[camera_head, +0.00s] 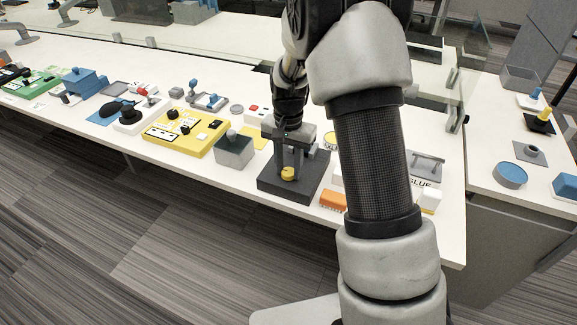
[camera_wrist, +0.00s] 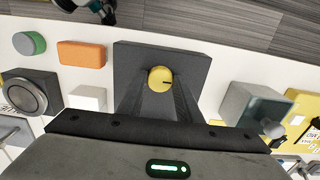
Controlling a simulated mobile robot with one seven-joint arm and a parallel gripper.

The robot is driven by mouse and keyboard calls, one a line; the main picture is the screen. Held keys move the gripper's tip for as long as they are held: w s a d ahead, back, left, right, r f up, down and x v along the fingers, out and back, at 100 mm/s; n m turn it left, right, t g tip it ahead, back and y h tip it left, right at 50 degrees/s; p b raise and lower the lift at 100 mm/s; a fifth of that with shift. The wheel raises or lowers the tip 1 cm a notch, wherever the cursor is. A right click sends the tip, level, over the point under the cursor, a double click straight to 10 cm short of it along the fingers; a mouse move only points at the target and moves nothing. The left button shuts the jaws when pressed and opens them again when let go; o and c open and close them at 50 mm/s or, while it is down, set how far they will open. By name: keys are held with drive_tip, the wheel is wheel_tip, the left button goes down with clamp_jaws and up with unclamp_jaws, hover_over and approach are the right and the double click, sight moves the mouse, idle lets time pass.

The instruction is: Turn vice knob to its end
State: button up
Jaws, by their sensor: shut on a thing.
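The vice knob is a round yellow knob (camera_head: 288,173) with a dark line on its top. It sits on a dark grey square base (camera_head: 268,186) near the front edge of the white table. The knob also shows in the wrist view (camera_wrist: 160,77), on the base (camera_wrist: 195,61), with its line pointing right. My gripper (camera_head: 291,163) reaches down over the base from behind, with one finger at each side of the knob. It is shut on the knob. In the wrist view the fingers partly hide the near side of the knob and base.
A grey box (camera_head: 234,153) stands just left of the base, with a yellow panel (camera_head: 187,132) beyond. An orange block (camera_head: 333,200) lies close on the right, also seen in the wrist view (camera_wrist: 81,54) near a white block (camera_wrist: 87,98). My arm hides part of the table's right side.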

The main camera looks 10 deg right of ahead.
drive_tip(key=n+p, duration=0.1)
drive_tip(key=n, duration=0.5)
drive_tip(key=shift+r+n+p, duration=0.1)
drive_tip(key=shift+n+p, duration=0.2)
drive_tip(key=shift+p, duration=0.1)
drive_tip(key=n+p, duration=0.1)
drive_tip(key=n, duration=0.2)
drive_tip(key=shift+n, duration=0.3)
drive_tip(key=n+p, duration=0.1)
drive_tip(key=n, duration=0.2)
drive_tip(key=shift+n, duration=0.3)
drive_tip(key=n+p, duration=0.1)
drive_tip(key=n, duration=0.3)
drive_tip(key=shift+p, duration=0.4)
drive_tip(key=shift+n+p, duration=0.65)
drive_tip(key=shift+n, duration=1.25)
drive_tip(key=o, duration=1)
